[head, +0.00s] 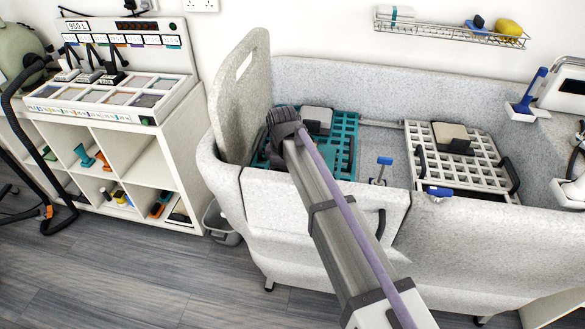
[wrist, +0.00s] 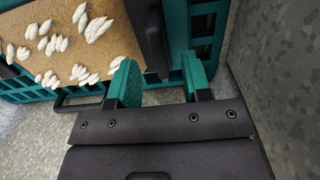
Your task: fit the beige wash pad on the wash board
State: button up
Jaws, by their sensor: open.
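A beige block-shaped pad (head: 451,137) with a dark holder sits on the white grid board (head: 485,177) at the right of the tub. A paler pad (head: 317,114) with a dark edge lies on the teal grid board (head: 346,140) at the left, partly behind my arm. In the wrist view, a tan surface with white tufts (wrist: 62,62) lies over the teal board (wrist: 205,28), beside a dark upright part (wrist: 148,38). My gripper (wrist: 160,82) is open, its two teal-padded fingers apart near that part, nothing visibly held. Its fingertips are hidden in the head view.
The grey tub (head: 330,85) has a tall side panel (head: 243,95) close to my gripper's left. A blue-headed fitting (head: 383,165) stands between the boards. Black handles (head: 508,175) rise at the white board's edge. A shelf unit (head: 110,150) stands left.

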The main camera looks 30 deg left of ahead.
notch_tip(320, 180, down, 4)
jog(key=shift+r+b, duration=0.2)
jog(key=shift+b, duration=0.85)
jog(key=shift+r, duration=0.25)
grip_shut()
